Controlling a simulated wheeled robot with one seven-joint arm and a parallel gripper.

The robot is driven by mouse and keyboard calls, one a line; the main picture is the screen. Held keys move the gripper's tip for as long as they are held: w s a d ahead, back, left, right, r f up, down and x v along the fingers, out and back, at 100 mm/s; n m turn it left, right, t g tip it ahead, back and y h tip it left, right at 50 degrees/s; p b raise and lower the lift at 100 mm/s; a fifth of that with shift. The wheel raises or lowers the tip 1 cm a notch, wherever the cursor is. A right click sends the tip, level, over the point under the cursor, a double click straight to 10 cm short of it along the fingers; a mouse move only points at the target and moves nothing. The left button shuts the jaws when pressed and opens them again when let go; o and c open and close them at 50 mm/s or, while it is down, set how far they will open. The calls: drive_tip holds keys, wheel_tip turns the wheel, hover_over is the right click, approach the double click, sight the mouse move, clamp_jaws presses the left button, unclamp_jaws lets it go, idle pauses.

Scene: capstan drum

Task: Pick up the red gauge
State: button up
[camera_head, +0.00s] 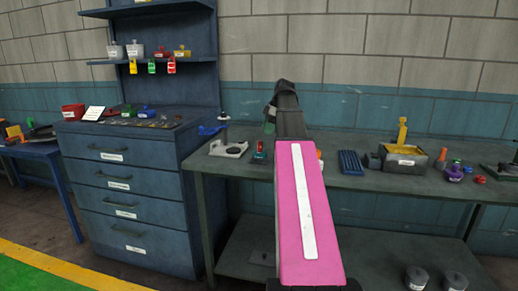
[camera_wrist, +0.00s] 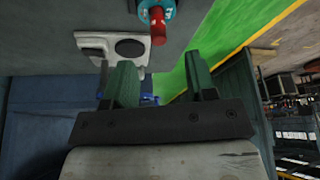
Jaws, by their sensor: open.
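What appears to be the red gauge is a red cylinder with a teal collar (camera_wrist: 157,22) at the top of the wrist view, cut off by the frame edge. In the head view a small red and teal piece (camera_head: 260,152) sits on the bench just left of my pink arm. My gripper (camera_wrist: 158,60) is open, its two green fingers apart with nothing held between them. In the wrist view the red cylinder is beyond the fingertips and lies between them sideways. In the head view my arm hides most of the gripper.
A pale fixture with a black disc (camera_wrist: 130,47) is beside the left finger; it also stands on the bench in the head view (camera_head: 230,149). A blue-handled device (camera_head: 213,129) is behind it. A blue ribbed block (camera_head: 351,163) and metal box (camera_head: 405,165) are to the right.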

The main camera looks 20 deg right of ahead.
sight(260, 152)
drive_tip(key=x, duration=0.8)
drive_tip(key=shift+w+a+f, duration=0.15)
drive_tip(key=shift+a+f, duration=0.05)
drive_tip(key=shift+f, duration=0.1)
clamp_jaws()
